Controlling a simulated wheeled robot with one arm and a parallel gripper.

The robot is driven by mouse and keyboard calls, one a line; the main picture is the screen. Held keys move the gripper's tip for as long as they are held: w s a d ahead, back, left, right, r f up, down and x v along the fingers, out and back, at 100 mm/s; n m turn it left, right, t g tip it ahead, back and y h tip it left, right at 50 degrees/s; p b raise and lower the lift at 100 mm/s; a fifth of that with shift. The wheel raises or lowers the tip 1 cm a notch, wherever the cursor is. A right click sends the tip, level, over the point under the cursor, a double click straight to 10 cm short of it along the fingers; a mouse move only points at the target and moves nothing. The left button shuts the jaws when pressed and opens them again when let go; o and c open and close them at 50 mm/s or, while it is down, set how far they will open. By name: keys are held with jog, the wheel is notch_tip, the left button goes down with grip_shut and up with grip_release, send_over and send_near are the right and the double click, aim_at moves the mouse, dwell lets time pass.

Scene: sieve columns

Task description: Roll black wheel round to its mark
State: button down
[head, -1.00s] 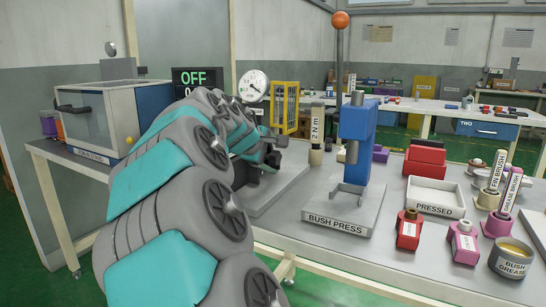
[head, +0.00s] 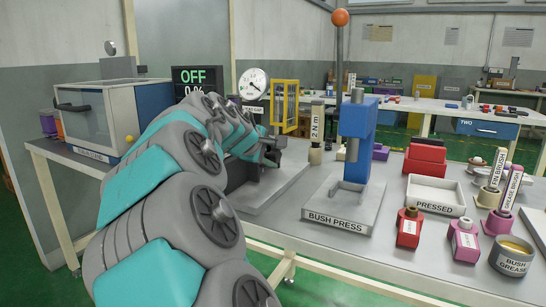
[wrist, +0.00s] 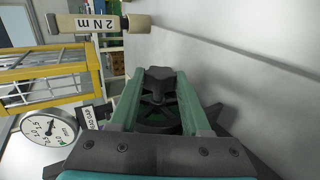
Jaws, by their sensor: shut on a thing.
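The black wheel (wrist: 158,80) shows in the wrist view as a dark lobed head between my fingertips, with a dark round spoked part just nearer the palm. My gripper (wrist: 158,96) has its two green fingers on either side of the wheel and is shut on it. In the head view my gripper (head: 268,153) is at the grey stand behind the bush press, mostly covered by my arm. The wheel cannot be made out there. I cannot see its mark in either view.
A white dial (head: 254,84) stands just behind my gripper; it also shows in the wrist view (wrist: 48,131). The bush press (head: 355,150) and the 2 Nm tool (head: 316,135) are to the right. A yellow cage (head: 284,107) stands behind.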

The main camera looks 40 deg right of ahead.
jog(key=shift+a+f+t+h+b, duration=0.1)
jog(key=shift+f+t+h+b, duration=0.25)
jog(key=shift+h+b, duration=0.45)
jog(key=shift+r+t+h+b, duration=0.15)
jog(key=shift+t+h+b, duration=0.15)
jog(key=shift+b, duration=0.1)
jog(key=shift+c, duration=1.8)
grip_release()
jog(key=shift+a, duration=0.15)
jog(key=v, duration=0.7)
jog(key=shift+s+a+r, duration=0.1)
jog(key=shift+s+a, duration=0.05)
jog(key=shift+a, duration=0.15)
